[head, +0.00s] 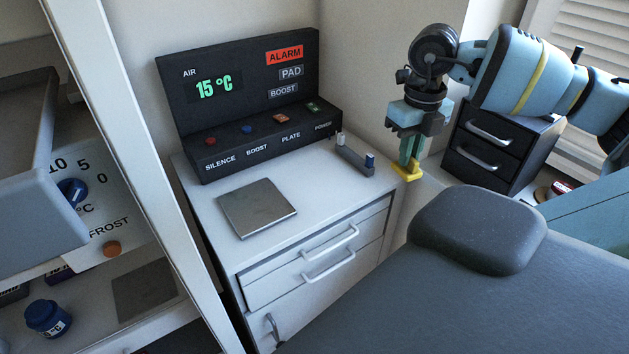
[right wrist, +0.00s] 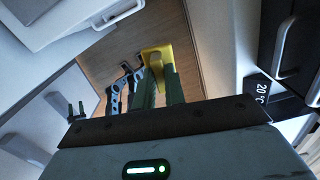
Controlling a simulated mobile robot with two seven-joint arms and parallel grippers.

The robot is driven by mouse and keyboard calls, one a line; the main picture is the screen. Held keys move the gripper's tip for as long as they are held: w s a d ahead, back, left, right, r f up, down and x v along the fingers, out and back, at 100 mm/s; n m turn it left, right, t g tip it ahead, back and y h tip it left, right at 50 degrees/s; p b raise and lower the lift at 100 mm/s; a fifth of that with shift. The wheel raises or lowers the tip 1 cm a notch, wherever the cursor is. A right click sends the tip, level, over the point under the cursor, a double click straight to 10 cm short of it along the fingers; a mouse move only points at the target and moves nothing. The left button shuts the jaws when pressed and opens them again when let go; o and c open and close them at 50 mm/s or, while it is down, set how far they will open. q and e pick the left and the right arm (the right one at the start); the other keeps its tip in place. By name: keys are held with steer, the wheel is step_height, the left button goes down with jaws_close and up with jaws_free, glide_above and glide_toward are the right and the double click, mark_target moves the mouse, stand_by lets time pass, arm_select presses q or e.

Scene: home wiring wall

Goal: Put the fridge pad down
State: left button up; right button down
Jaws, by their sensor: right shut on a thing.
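My right gripper (head: 409,160) is shut on a small yellow piece (head: 407,172), which may be the fridge pad. It holds it at the fingertips, just right of the white cabinet (head: 330,215). In the right wrist view the yellow piece (right wrist: 157,56) shows beyond the two green fingers, with brown floor behind it. A flat grey square plate (head: 257,208) lies on the cabinet top. Another grey plate (head: 145,291) lies inside the open-fronted unit at left. I cannot tell which of these, if any, is the pad. My left gripper is not in view.
A black panel (head: 240,85) reading 15 °C, with ALARM lit red, stands at the cabinet's back. A small holder (head: 355,161) with vials sits on the right edge. A blue bottle (head: 47,317) stands at lower left. Black drawers (head: 487,150) stand behind my right gripper.

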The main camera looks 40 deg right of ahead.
steer(key=w+a+f+n, duration=0.1)
steer(key=w+a+f, duration=0.25)
steer(key=a, duration=0.25)
steer(key=w+a+f+b, duration=0.1)
steer(key=w+a+f, duration=0.25)
steer(key=a, duration=0.25)
steer(key=w+a+f+n, duration=0.1)
steer(key=w+a+f, duration=0.1)
steer(key=a+f, duration=0.4)
steer(key=w+d, duration=0.3)
steer(key=d, duration=0.1)
steer(key=w+d, duration=0.3)
steer(key=d, duration=0.1)
steer(key=w+d, duration=0.3)
steer(key=w, duration=0.1)
steer(key=shift+w+d+f, duration=0.1)
steer(key=shift+d+f, duration=0.1)
steer(key=shift+d, duration=0.2)
step_height(320, 180, down, 3)
steer(key=shift+f, duration=0.1)
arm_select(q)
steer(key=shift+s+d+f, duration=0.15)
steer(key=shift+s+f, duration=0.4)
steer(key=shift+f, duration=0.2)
arm_select(e)
steer(key=shift+f, duration=0.15)
steer(key=shift+f, duration=0.2)
steer(key=c, duration=1.5)
jaws_free()
